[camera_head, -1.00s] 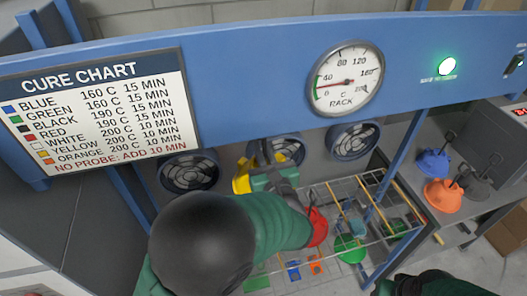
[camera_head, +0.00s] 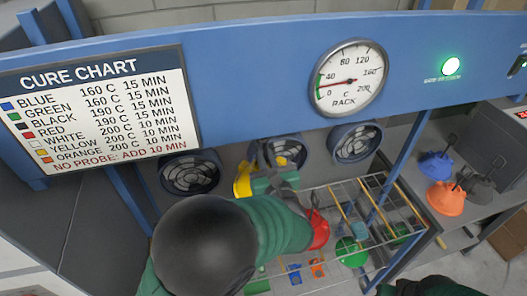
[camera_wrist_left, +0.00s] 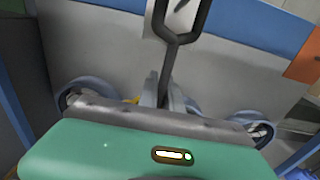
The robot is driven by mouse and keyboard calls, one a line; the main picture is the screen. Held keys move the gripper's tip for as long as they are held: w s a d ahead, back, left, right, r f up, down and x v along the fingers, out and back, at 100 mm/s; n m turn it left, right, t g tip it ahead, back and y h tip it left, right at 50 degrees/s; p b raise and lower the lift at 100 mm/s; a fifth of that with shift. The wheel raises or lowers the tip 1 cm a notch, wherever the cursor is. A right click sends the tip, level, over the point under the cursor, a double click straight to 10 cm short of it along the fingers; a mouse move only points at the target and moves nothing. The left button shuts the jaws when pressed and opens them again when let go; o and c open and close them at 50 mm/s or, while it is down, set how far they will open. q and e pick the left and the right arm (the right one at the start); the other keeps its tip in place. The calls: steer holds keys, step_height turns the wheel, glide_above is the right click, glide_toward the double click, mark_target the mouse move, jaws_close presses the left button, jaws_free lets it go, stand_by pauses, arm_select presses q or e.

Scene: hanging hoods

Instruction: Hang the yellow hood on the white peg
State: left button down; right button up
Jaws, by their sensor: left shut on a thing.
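My left gripper (camera_head: 270,166) is in front of the fans at the back, above the rack. It is shut on the dark looped hook (camera_wrist_left: 168,65) of the yellow hood, which rises between its fingers in the left wrist view. The yellow hood (camera_head: 243,180) shows partly beside the gripper in the head view; the gripper hides the rest. Only a small yellow bit shows in the wrist view. I cannot make out the white peg; my left arm covers part of the rack. My right gripper is out of view.
The wire rack (camera_head: 376,190) holds a red hood (camera_head: 319,232) close to my left arm and a green hood (camera_head: 350,254). A blue hood (camera_head: 435,164) and an orange hood (camera_head: 444,200) stand on the right-hand bench. A blue post (camera_head: 400,160) rises at the rack's right.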

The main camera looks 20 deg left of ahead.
arm_select(q)
steer(key=shift+f+b, duration=0.45)
steer(key=shift+f, duration=0.1)
